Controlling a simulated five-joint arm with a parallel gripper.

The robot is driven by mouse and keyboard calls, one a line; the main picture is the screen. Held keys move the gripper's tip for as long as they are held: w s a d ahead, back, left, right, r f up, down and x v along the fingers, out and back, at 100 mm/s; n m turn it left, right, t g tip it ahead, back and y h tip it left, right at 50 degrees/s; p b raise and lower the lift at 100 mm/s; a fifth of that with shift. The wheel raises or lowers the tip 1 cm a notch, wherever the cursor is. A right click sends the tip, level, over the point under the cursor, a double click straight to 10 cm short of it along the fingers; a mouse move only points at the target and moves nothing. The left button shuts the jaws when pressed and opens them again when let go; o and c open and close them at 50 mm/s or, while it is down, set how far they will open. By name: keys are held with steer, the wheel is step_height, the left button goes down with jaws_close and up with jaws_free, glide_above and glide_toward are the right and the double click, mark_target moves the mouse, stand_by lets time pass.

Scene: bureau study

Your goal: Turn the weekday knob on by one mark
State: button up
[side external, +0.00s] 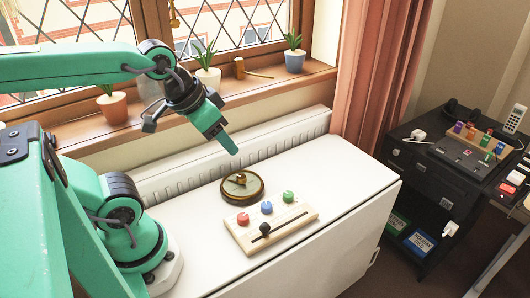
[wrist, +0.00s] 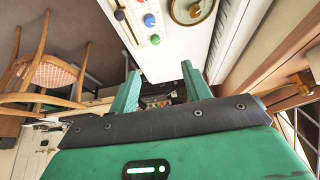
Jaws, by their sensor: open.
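A round dark-rimmed dial (side external: 257,193) with a brass knob (side external: 241,180) at its centre lies on the white table; it looks like the weekday knob, but its marks are too small to read. Part of the dial also shows at the top edge of the wrist view (wrist: 176,12).
A wooden board (side external: 292,231) with red, blue and green buttons and a black-knobbed lever sits just in front of the dial. A white radiator (side external: 290,134) runs behind the table. The table's right side (side external: 350,177) is clear. Potted plants stand on the windowsill (side external: 270,87).

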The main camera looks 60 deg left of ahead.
steer(key=shift+o, duration=0.2)
steer(key=g, duration=1)
glide_toward(243, 216)
steer(key=shift+s+f, duration=0.1)
steer(key=shift+f, duration=0.25)
steer(key=shift+f, duration=0.15)
steer(key=shift+x, duration=3.75)
steer(key=shift+s, duration=0.1)
steer(key=c, duration=1)
